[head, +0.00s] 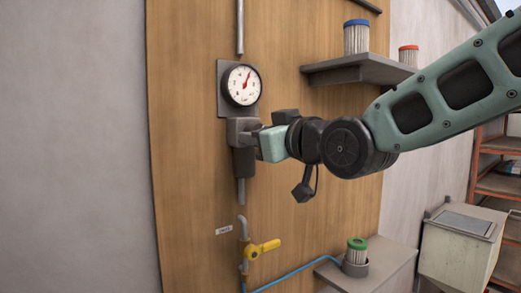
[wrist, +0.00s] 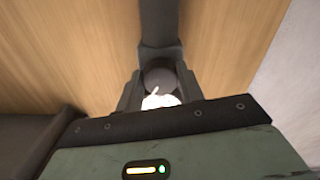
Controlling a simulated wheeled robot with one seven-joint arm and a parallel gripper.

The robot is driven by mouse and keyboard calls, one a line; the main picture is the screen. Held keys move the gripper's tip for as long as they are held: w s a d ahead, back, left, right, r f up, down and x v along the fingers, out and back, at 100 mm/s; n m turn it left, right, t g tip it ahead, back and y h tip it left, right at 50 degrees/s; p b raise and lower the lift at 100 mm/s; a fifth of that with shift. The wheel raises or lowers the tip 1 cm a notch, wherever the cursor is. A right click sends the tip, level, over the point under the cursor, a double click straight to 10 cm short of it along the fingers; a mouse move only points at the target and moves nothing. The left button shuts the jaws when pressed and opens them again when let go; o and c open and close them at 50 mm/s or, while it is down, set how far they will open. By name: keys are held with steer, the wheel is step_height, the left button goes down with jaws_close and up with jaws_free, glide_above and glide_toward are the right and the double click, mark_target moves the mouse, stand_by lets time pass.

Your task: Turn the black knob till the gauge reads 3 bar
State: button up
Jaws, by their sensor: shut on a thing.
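The round white gauge (head: 242,85) with a red needle is mounted on a grey plate on the wooden panel in the head view. The needle points up and slightly right; the numbers are too small to read. The grey regulator body (head: 243,160) sits below the gauge. My gripper (head: 252,134) reaches it from the right, just under the gauge. In the wrist view, the black knob (wrist: 158,78) shows between the fingers of my gripper (wrist: 157,90), which is shut on it. A white pointer mark shows on the knob's face. In the head view my gripper hides the knob.
A yellow-handled valve (head: 264,248) with a blue hose is below. A shelf (head: 360,72) holding a blue-topped filter (head: 356,38) is at upper right. A green-topped filter (head: 356,254) stands on a lower shelf. The panel left of the gauge is clear.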

steer(key=shift+d+n+b, duration=0.1)
steer(key=shift+n+b, duration=7)
steer(key=shift+n, duration=0.6)
steer(key=o, duration=1)
